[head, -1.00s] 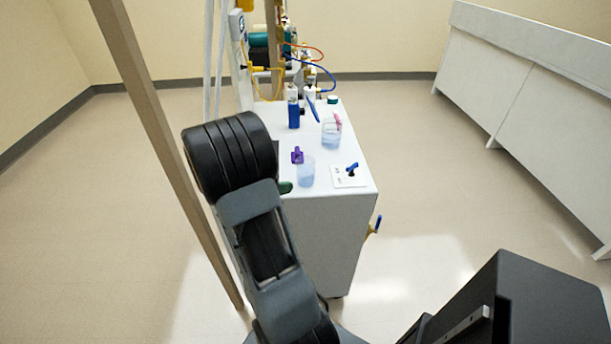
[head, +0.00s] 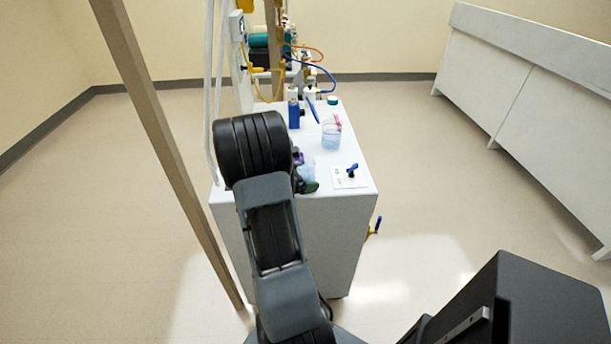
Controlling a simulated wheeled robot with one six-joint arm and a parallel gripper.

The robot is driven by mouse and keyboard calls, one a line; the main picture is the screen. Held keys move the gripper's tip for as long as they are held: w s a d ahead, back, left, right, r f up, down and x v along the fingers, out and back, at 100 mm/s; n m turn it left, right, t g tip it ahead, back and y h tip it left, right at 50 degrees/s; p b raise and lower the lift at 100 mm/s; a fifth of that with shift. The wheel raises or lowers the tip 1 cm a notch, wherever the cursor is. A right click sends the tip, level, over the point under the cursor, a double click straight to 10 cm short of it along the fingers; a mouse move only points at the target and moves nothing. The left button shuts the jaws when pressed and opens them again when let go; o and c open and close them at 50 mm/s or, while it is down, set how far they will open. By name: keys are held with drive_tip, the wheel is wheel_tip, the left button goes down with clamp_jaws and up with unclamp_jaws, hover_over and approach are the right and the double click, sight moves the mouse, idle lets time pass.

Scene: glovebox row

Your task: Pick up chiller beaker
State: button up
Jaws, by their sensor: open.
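Two clear beakers with pale blue contents stand on the white cabinet top; I cannot tell by label which is the chiller beaker. The near beaker (head: 308,169) is partly hidden by my gripper (head: 305,185). The far beaker (head: 331,138) stands behind and to the right, with a pink item at its rim. My gripper shows only in part beyond my arm, as dark and green finger parts at the near beaker's lower side. It is open. I cannot tell whether it touches the beaker or whether the beaker is between the fingers.
A purple item (head: 298,157) is just behind the near beaker. A white plate with a blue valve handle (head: 352,170) lies to the right. A blue bottle (head: 293,114) and hoses stand at the back. A tan post (head: 160,140) rises at left. The floor right of the cabinet (head: 335,240) is clear.

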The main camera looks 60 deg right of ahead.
drive_tip(key=c, duration=1.1)
drive_tip(key=shift+o, duration=0.2)
drive_tip(key=shift+r, duration=0.15)
